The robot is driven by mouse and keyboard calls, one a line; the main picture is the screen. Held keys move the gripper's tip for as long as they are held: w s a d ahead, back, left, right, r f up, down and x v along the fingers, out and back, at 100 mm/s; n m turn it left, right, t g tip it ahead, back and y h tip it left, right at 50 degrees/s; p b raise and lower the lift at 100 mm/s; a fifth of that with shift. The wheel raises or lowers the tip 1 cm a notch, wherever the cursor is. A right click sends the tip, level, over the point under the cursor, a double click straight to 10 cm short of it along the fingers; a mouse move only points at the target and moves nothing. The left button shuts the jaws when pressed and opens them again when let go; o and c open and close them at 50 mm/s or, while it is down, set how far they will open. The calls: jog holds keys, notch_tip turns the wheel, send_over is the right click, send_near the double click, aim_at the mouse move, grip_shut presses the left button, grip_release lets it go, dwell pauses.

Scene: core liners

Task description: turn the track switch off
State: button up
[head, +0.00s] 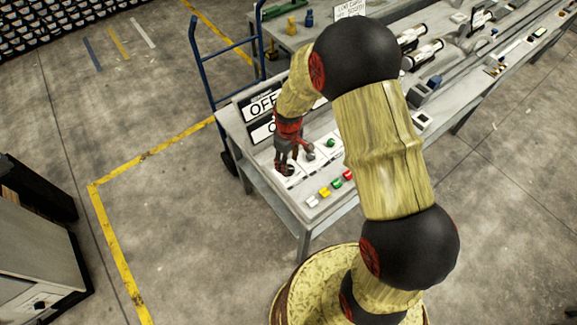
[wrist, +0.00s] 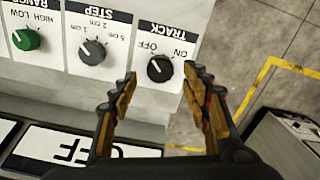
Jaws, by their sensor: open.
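The track switch (wrist: 160,68) is a black round knob on a white plate marked TRACK, with OFF and ON labels, upside down in the wrist view. A small pale mark on the knob seems to lean towards the OFF side, but its exact setting is hard to tell. My gripper (wrist: 161,77) is open, with one finger on each side of the knob in the picture. I cannot tell whether they touch it. In the head view my gripper (head: 289,163) points down at the panel's left end and hides the track switch.
The grey STEP knob (wrist: 93,51) and green RANGE knob (wrist: 27,39) sit left of the switch. Several coloured buttons (head: 336,183) line the table's front. OFF and other sign plates (head: 262,107) stand behind my gripper. A blue hand truck (head: 210,75) stands beside the table.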

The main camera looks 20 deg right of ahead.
aim_at(289, 168)
notch_tip(289, 168, up, 8)
jog(key=shift+r, duration=0.2)
dwell(0.6)
jog(key=s+r+m+t+b, duration=0.5)
jog(key=s+r+b, duration=0.3)
jog(key=s+r, duration=1.1)
jog(key=s+m, duration=0.1)
jog(key=s, duration=0.2)
jog(key=shift+r+m+t, duration=0.25)
jog(key=shift+m+t, duration=0.05)
jog(key=shift+m, duration=0.1)
jog(key=shift+s+a, duration=0.1)
